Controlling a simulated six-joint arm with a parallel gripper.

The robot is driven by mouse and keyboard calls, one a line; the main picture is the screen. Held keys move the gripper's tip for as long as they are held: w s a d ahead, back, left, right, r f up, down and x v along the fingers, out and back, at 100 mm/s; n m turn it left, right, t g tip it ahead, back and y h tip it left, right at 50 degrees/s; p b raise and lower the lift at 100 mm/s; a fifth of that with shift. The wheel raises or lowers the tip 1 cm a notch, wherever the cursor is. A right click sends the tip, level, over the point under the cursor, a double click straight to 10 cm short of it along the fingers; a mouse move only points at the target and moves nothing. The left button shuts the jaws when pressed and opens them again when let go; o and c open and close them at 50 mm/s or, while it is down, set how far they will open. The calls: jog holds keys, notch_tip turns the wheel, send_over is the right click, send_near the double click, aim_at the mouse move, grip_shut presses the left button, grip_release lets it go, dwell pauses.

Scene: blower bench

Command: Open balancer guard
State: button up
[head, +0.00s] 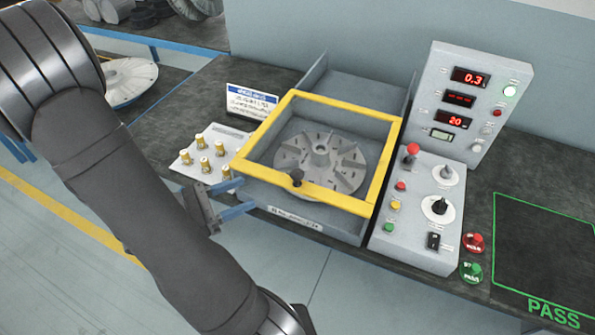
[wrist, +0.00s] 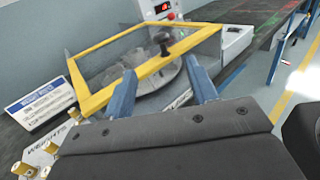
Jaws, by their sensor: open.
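The balancer guard (head: 333,203) is a yellow-framed clear panel lying closed over the grey balancer box. A dark round knob (head: 296,176) stands on its front bar; it also shows in the wrist view (wrist: 163,42). Under the panel is a grey finned rotor (head: 322,160). My gripper (head: 241,197) has blue fingers, open and empty, at the front left of the box, left of and below the knob. In the wrist view my gripper (wrist: 160,85) has its fingers apart, with the guard's front bar and knob beyond them. I see no contact with the knob.
A control panel (head: 423,205) with knobs and buttons stands close on the right, with a display tower (head: 470,100) behind. A green-outlined PASS area (head: 545,250) is clear.

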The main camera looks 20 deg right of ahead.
aim_at(298, 172)
jog(key=d, duration=0.5)
jog(key=w+d, duration=0.1)
jog(key=d, duration=0.8)
jog(key=shift+w+d, duration=0.35)
jog(key=shift+c, duration=0.2)
grip_shut()
